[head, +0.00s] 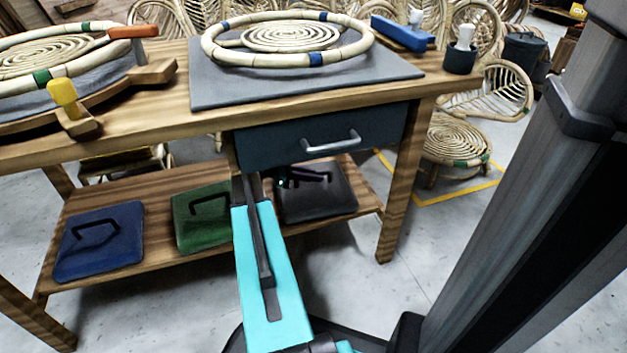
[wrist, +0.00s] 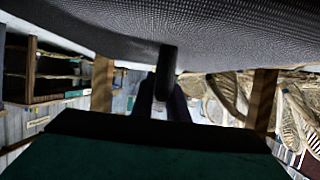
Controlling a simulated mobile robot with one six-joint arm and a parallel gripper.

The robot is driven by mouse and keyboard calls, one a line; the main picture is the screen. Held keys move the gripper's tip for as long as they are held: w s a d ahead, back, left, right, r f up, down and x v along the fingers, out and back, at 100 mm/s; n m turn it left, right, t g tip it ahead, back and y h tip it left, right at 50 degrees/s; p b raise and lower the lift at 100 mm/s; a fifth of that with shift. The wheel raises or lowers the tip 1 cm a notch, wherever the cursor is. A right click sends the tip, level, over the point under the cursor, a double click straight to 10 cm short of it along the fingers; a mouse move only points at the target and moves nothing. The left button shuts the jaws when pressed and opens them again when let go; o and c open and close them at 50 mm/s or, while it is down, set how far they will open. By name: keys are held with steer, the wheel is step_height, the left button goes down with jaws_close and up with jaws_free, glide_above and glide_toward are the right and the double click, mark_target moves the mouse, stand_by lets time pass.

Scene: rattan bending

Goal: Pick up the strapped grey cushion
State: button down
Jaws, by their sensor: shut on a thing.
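The dark grey cushion (head: 332,202) lies on the lower shelf of the workbench, at the right end of a row of cushions. My gripper (head: 308,178) is at the strap on its top, partly behind the drawer front and hard to make out against the dark cushion. In the wrist view, a grey woven surface (wrist: 235,42) fills the top, and a dark strap (wrist: 167,68) stands out from it. My gripper's fingers (wrist: 163,100) are shut on this strap. I cannot tell whether the cushion is lifted off the shelf.
A green cushion (head: 203,215) and a blue cushion (head: 98,243), both strapped, share the lower shelf (head: 150,262). The drawer (head: 318,137) with its metal handle hangs close above my gripper. A table leg (head: 397,180) stands to the right. Rattan chairs (head: 455,140) stand behind.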

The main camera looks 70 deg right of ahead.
steer(key=shift+r+p, duration=1)
steer(key=shift+r, duration=0.55)
steer(key=s+a+p, duration=0.4)
steer(key=s+a, duration=0.7)
steer(key=a, duration=0.3)
steer(key=shift+s+r+p, duration=0.2)
steer(key=shift+p, duration=0.2)
steer(key=shift+w, duration=0.1)
